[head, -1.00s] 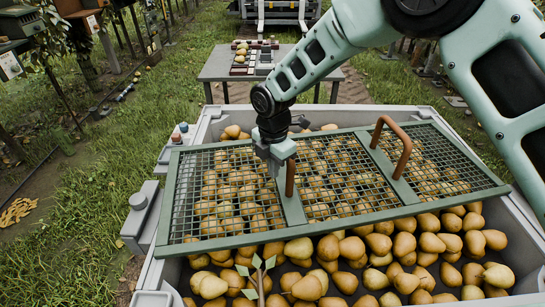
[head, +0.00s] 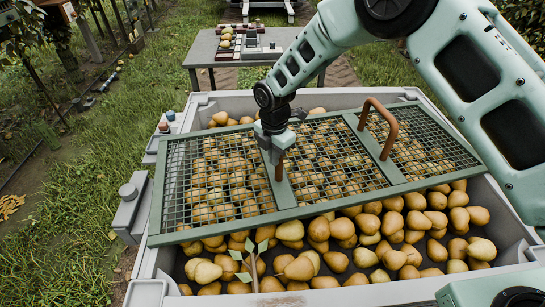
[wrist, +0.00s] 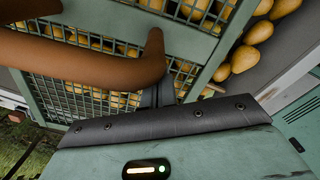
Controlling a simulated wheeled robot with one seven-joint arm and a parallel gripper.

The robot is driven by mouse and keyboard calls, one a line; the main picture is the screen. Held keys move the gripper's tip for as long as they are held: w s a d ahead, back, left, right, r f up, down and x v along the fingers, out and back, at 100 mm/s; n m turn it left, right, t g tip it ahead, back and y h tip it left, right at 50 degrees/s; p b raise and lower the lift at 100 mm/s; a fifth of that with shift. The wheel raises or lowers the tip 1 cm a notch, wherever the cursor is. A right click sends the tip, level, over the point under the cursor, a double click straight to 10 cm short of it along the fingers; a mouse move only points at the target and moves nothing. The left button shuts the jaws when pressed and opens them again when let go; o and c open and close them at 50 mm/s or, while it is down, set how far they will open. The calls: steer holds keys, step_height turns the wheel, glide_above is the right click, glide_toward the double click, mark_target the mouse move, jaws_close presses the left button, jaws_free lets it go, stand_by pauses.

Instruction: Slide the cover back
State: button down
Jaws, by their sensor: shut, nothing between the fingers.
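The cover (head: 330,203) is a green-framed mesh panel lying skewed across the pear bin (head: 505,222). Pears show beneath the mesh and lie uncovered along the near side. One brown arched handle (head: 385,125) stands on the cover's right part. A second brown handle (head: 279,171) sits further left, partly hidden by my gripper (head: 277,154). My gripper is shut and empty, right at this handle; I cannot tell whether they touch. In the wrist view the handle (wrist: 70,62) spans the left and upper middle, close to the fingers.
A grey table (head: 215,60) with small items stands beyond the bin. A grey box with a knob (head: 130,205) is fixed at the bin's left side. A leafy sprig (head: 252,262) rises at the near edge. Grass lies to the left.

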steer(key=w+d, duration=0.2)
steer(key=d, duration=0.1)
steer(key=shift+w+p, duration=0.3)
